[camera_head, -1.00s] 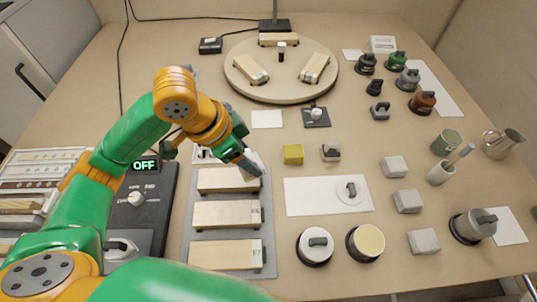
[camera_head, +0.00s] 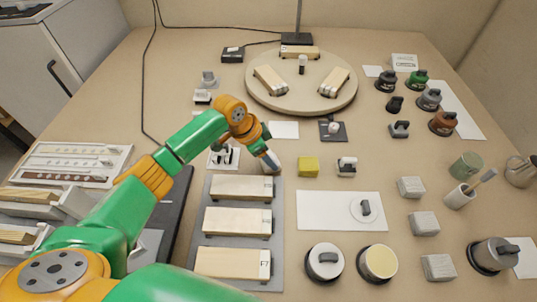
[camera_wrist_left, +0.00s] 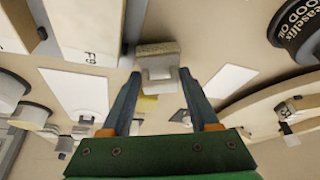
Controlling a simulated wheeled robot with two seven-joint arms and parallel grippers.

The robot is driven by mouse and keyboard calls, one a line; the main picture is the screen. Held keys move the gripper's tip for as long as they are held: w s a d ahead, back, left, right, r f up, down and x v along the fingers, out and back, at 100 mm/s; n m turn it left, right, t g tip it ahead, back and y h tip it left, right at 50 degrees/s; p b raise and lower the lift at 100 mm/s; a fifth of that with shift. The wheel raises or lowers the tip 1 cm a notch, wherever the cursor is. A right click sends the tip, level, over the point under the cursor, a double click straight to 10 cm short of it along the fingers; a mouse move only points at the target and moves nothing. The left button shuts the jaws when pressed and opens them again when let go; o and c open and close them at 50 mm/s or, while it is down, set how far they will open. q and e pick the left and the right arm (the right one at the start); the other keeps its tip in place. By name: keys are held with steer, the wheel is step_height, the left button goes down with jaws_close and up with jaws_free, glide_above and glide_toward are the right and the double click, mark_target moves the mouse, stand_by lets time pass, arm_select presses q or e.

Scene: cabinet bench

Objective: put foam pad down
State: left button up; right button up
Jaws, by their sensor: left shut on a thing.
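My left gripper (camera_head: 269,160) is shut on a small pale block, taken as the foam pad. In the left wrist view the pad (camera_wrist_left: 157,49) is a grey-beige slab with a lighter grip between the fingertips (camera_wrist_left: 158,80). In the head view the gripper is just beyond the far end of the grey mat (camera_head: 277,240), left of the yellow cube (camera_head: 308,166). The fingers mostly hide the pad there, so I cannot tell whether it touches the table. My right gripper is not in view.
Several wooden blocks (camera_head: 238,221) lie on the mat. A white sheet (camera_head: 325,211) with a round disc lies to the right. A round turntable (camera_head: 300,104) with more wooden blocks stands behind. Several grey blocks (camera_head: 424,223) stand farther right. A white card (camera_head: 284,130) lies flat behind the gripper.

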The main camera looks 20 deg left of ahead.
arm_select(q)
steer(key=shift+f, duration=0.15)
steer(key=o, duration=1.2)
steer(key=shift+r, duration=0.35)
steer(key=p+v, duration=0.1)
steer(key=v, duration=1)
steer(key=shift+s+r, duration=0.1)
steer(key=shift+r, duration=0.25)
steer(key=shift+a+f, duration=0.1)
